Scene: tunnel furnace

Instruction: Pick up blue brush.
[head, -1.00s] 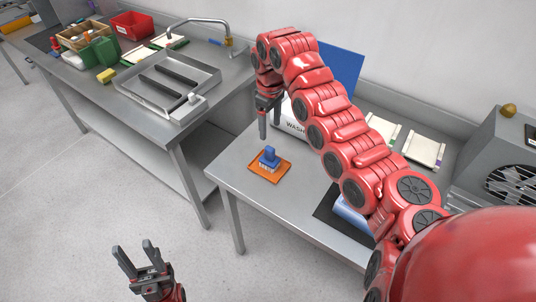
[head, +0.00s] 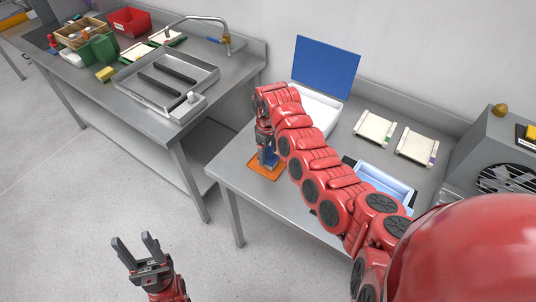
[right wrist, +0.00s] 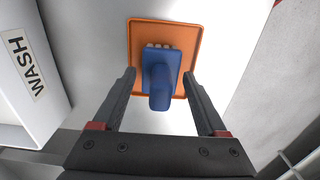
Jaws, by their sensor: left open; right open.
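The blue brush (right wrist: 161,78) stands on an orange tray (right wrist: 133,45) in the right wrist view, its pale bristles toward the tray. My right gripper (right wrist: 160,90) is open, with a finger on either side of the brush and a gap to each. I cannot tell how far above it the fingertips are. In the head view, the blue brush (head: 271,158) is partly hidden by my right gripper (head: 264,155), and the orange tray (head: 263,173) shows below. My left gripper (head: 137,249) is open and empty above the floor at the lower left.
A white box marked WASH (right wrist: 30,75) stands left of the tray in the right wrist view. In the head view, a blue panel (head: 326,68) stands behind it. A light-blue bin (head: 385,180) and white boards (head: 375,127) lie to the right. A metal sink tray (head: 190,100) is on the left table.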

